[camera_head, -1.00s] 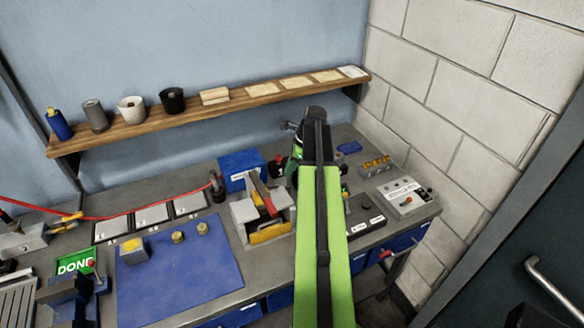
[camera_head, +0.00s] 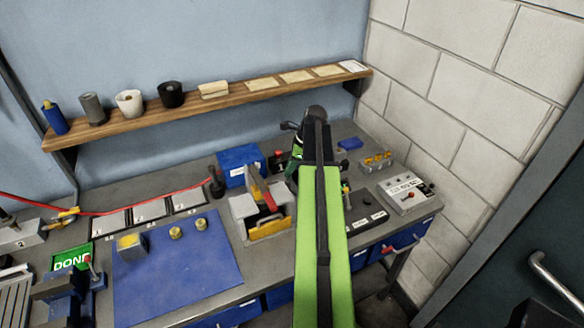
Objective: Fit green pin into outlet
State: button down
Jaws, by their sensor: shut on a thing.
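My lime-green arm link rises through the right middle of the picture to a dark joint near the back of the bench. My gripper is hidden behind this arm, so neither its fingers nor anything in them shows. I cannot make out the green pin. I cannot identify the outlet with certainty either. A grey block device (camera_head: 262,214) with a yellow front plate and a red part stands just left of the arm. Small yellow and dark parts show at the arm's right edge, too small to tell.
A blue box (camera_head: 240,164) stands behind the grey device. A blue mat (camera_head: 180,275) holds a yellow-topped block (camera_head: 130,246) and two small yellow cylinders. A grey control box (camera_head: 405,193) and a rack of brass pieces (camera_head: 377,161) stand right. A wooden shelf (camera_head: 190,110) runs above.

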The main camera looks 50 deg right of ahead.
jog(key=shift+f+b, duration=0.8)
jog(key=shift+f, duration=0.05)
dwell(0.3)
jog(key=c, duration=1.1)
grip_release()
jog(key=shift+r, duration=0.1)
jog(key=o, duration=0.4)
jog(key=shift+c, duration=0.2)
jog(key=shift+p+v, duration=0.95)
jog(key=shift+p, duration=0.1)
jog(key=shift+p+v, duration=2.35)
jog(key=shift+v, duration=0.2)
jog(key=shift+w, duration=0.1)
